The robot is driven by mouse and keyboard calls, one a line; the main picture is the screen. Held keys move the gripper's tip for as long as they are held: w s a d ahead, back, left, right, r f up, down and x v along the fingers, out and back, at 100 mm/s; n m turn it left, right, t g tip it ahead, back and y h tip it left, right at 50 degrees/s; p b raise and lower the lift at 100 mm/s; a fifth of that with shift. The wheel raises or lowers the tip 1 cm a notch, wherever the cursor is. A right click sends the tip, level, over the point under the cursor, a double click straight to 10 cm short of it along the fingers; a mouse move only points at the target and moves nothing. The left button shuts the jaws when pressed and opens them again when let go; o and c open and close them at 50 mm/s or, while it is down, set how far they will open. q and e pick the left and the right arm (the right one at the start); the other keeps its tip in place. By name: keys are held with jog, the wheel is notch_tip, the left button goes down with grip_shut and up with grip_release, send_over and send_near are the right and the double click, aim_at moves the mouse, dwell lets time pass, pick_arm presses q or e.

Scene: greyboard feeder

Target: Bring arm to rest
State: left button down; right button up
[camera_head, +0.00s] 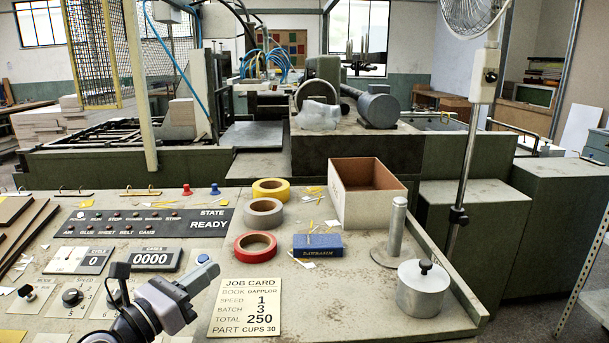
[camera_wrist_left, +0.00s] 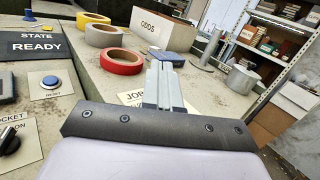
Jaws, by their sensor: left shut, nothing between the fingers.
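My left gripper (camera_head: 208,270) comes in from the lower left of the head view, above the console, just left of the job card (camera_head: 246,307). Its grey fingers are together with nothing between them; they also show in the left wrist view (camera_wrist_left: 165,62), pointing toward the blue book. They hide part of the job card there. My right gripper is in neither view.
Yellow (camera_head: 271,189), grey (camera_head: 263,212) and red (camera_head: 255,246) tape rolls lie beyond the gripper. A blue book (camera_head: 318,245), an open box (camera_head: 362,202), a metal post (camera_head: 396,230) and a lidded pot (camera_head: 423,290) stand right. The panel reads READY (camera_head: 208,225).

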pick_arm(q)
jog(key=s+a+f+n+y, duration=0.45)
jog(key=n+y, duration=0.35)
jog(key=n, duration=0.7)
jog(key=s+a+f+n+y, duration=0.3)
jog(key=s+a+n+y, duration=0.35)
jog(key=n, duration=0.85)
jog(key=s+d+f+n+g+h, duration=0.25)
jog(key=s+f+n+g, duration=0.35)
jog(key=s, duration=0.5)
jog(key=s+d+f+n+g+h, duration=0.1)
jog(key=s+d+f+n+g, duration=0.25)
jog(key=s+f+g, duration=0.6)
jog(key=w+d+f+t+h, duration=0.2)
jog(key=w+f+t, duration=0.2)
jog(key=f+t, duration=0.3)
jog(key=t, duration=0.3)
jog(key=shift+w, duration=0.25)
